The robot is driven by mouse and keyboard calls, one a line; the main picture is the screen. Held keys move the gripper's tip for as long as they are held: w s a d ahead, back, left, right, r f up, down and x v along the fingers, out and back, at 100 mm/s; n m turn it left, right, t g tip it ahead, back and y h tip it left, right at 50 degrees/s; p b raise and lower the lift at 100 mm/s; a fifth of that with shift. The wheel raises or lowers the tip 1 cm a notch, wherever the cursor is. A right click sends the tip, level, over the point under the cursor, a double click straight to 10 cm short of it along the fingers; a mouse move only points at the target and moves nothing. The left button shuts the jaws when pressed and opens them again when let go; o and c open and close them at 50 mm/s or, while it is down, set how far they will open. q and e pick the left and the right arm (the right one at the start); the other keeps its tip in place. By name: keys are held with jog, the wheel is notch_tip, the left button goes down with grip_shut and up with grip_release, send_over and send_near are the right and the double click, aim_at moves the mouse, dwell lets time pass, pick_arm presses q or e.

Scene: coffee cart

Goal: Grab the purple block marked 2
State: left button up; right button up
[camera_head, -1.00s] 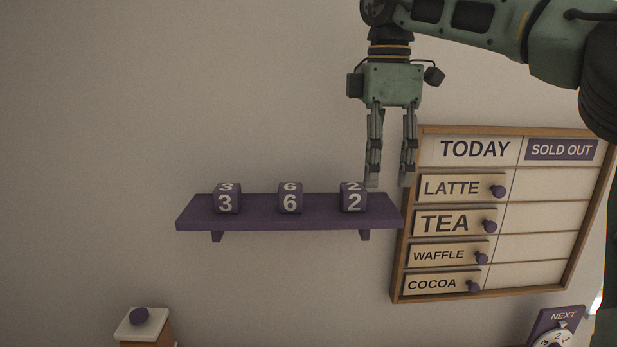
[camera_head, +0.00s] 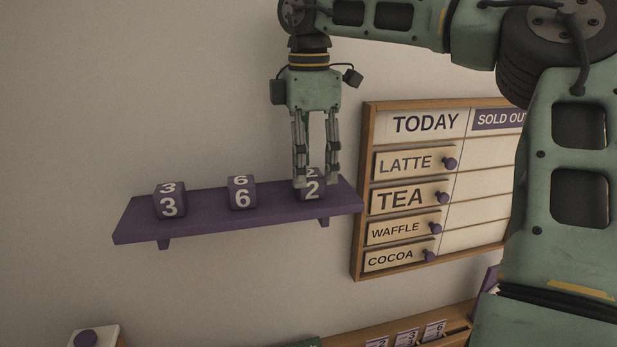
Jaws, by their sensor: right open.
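The purple block marked 2 (camera_head: 311,191) sits at the right end of the purple wall shelf (camera_head: 140,228). My right gripper (camera_head: 317,183) points straight down over this block, with its fingertips at the block's upper part. The jaws are open, and the fingers partly cover the block's top. Whether the fingers touch the block cannot be told. My left gripper is out of view.
Purple blocks marked 3 (camera_head: 170,201) and 6 (camera_head: 242,192) stand on the shelf to the left. A wood-framed menu board (camera_head: 367,180) hangs just right of the shelf. Numbered cards (camera_head: 406,337) stand below. The wall left of the gripper is clear.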

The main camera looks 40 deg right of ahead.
jog(key=shift+d+f, duration=0.15)
jog(key=shift+f, duration=1.1)
jog(key=shift+c, duration=1.3)
jog(key=c, duration=1)
jog(key=shift+r, duration=0.1)
